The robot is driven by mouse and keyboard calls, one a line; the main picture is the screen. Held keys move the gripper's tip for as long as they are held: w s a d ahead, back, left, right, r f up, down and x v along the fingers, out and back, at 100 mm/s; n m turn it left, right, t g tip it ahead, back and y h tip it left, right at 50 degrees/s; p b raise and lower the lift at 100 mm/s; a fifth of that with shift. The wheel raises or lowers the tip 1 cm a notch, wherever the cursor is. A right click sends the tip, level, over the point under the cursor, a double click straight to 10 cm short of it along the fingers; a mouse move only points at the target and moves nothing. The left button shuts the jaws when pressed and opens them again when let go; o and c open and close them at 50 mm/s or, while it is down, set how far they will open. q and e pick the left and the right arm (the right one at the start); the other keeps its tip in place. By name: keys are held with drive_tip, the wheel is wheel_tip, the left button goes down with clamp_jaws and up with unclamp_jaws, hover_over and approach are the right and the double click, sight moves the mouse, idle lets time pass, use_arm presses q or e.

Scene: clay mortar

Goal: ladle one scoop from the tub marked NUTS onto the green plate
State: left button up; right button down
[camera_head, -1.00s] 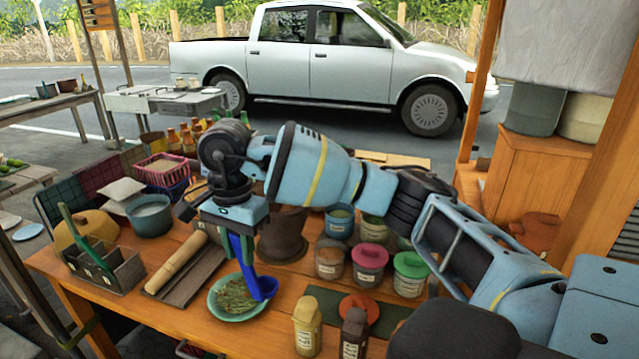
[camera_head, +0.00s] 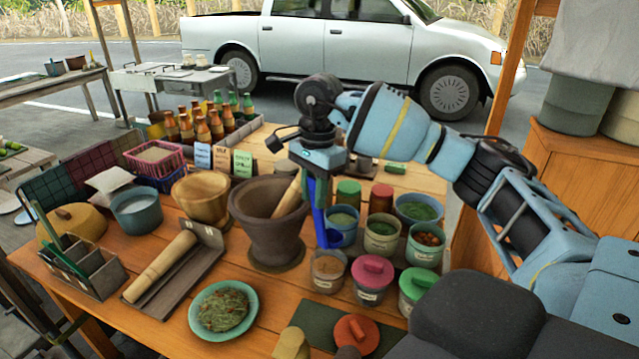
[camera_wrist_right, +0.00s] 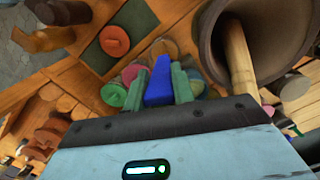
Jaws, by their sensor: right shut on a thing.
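The green plate (camera_head: 195,316) sits at the front of the table with a heap of green-brown shredded stuff on it. My right gripper (camera_head: 318,172) is shut on a blue ladle (camera_head: 320,212), which hangs down between the mortar and the tubs. The ladle also shows between the fingers in the right wrist view (camera_wrist_right: 158,82); what its bowl holds cannot be seen. Several open tubs stand to its right: a blue tub (camera_head: 342,236), a pale green tub (camera_head: 381,246) and a tub with orange-brown contents (camera_head: 421,256). Their labels are too small to read. My left gripper is not in view.
A dark mortar (camera_head: 265,225) with a pestle stands left of the ladle. Lidded jars, pink (camera_head: 370,285) and green (camera_head: 416,290), stand in front of the tubs. A rolling pin (camera_head: 160,267) lies on a tray at the left. Bottles (camera_head: 203,130) stand behind.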

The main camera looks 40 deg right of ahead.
sight(314, 212)
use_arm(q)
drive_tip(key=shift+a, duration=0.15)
use_arm(e)
drive_tip(key=shift+r, duration=0.1)
